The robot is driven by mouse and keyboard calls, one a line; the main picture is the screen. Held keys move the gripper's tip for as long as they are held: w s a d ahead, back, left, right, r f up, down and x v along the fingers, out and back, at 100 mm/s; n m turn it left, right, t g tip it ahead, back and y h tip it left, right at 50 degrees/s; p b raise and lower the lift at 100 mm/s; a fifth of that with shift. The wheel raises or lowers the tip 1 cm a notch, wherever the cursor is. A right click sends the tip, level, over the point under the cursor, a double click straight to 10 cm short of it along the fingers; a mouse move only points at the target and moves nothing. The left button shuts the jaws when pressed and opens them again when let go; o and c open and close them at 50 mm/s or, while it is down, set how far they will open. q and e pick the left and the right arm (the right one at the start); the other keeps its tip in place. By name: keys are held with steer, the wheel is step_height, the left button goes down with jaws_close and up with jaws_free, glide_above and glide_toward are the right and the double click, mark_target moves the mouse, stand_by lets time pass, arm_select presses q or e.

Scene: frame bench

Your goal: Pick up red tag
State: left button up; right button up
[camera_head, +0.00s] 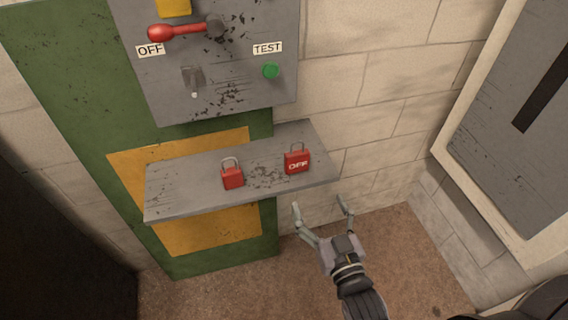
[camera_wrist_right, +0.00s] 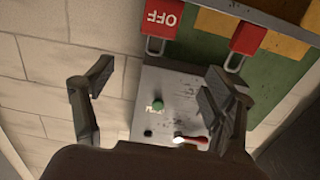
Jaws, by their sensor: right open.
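Two red padlock-shaped pieces with grey shackles stand on a grey shelf (camera_head: 190,195) in the head view. The right one, marked OFF, is the lettered red tag (camera_head: 297,161); the plain red padlock (camera_head: 232,176) is to its left. In the right wrist view the lettered tag (camera_wrist_right: 160,18) is at the top middle, upside down, and the plain padlock (camera_wrist_right: 248,38) is to its right. My right gripper (camera_head: 320,206) is open and empty, in front of and just below the shelf's right end, apart from both. It also shows in the wrist view (camera_wrist_right: 157,80). My left gripper is out of view.
Above the shelf is a grey panel (camera_head: 235,85) with a red lever (camera_head: 178,31), a small switch and a green TEST button (camera_head: 271,71). A grey framed board (camera_head: 520,140) stands at the right. The floor (camera_head: 215,295) below is clear.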

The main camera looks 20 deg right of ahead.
steer(key=p, duration=0.1)
glide_toward(298, 157)
steer(key=w, duration=0.5)
steer(key=shift+w+r+p, duration=0.25)
steer(key=shift+w+p, duration=0.05)
steer(key=shift+p, duration=0.05)
steer(key=shift+w+a+f+p, duration=0.1)
steer(key=shift+w+f+p, duration=0.1)
steer(key=shift+w, duration=1.2)
steer(key=shift+w+a+f+p, duration=0.1)
steer(key=shift+w+p, duration=0.05)
steer(key=shift+w, duration=1.25)
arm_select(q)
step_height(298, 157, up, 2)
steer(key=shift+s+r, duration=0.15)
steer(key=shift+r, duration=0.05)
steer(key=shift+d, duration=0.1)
arm_select(e)
steer(key=shift+c, duration=0.3)
steer(key=c, duration=1.2)
